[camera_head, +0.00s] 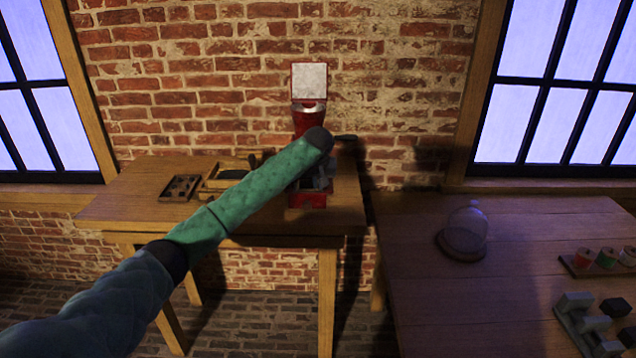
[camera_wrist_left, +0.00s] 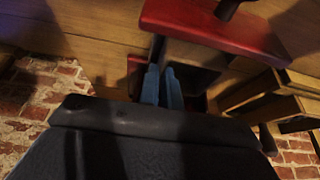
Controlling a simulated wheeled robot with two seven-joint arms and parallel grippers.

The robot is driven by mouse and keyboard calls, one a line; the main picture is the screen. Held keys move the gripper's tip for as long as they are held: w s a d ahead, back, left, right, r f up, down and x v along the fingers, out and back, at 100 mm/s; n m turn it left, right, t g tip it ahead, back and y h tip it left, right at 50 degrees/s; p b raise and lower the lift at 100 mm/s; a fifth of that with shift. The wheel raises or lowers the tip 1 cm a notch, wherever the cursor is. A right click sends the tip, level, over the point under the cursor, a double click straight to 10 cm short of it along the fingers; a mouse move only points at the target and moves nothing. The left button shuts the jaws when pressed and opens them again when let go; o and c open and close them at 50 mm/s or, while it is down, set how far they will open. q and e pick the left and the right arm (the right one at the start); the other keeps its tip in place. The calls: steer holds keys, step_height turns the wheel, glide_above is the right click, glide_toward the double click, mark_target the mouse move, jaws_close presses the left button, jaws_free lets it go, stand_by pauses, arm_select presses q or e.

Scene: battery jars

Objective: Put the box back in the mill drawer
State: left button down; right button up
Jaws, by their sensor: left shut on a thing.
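The red mill (camera_head: 306,122), with a pale square panel at its top, stands on the left wooden table against the brick wall. Its red base (camera_head: 307,201) shows below my left arm and also fills the top of the left wrist view (camera_wrist_left: 215,27). My left gripper (camera_head: 321,181) is low at the front of the mill. In the left wrist view its blue fingers (camera_wrist_left: 163,86) are close together at a dark box (camera_wrist_left: 190,54) under the red part. The fingers are shut on the box, which is mostly hidden and dim. My right gripper is out of view.
A dark holed block (camera_head: 180,187) and a wooden tray (camera_head: 214,185) lie left of the mill. On the right table (camera_head: 465,300) are a glass dome (camera_head: 466,228), a rack with several coloured pieces (camera_head: 602,262) and grey blocks (camera_head: 590,322). That table's middle is clear.

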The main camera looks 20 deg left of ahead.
arm_select(q)
steer(key=c, duration=2)
jaws_free()
steer(key=o, duration=0.4)
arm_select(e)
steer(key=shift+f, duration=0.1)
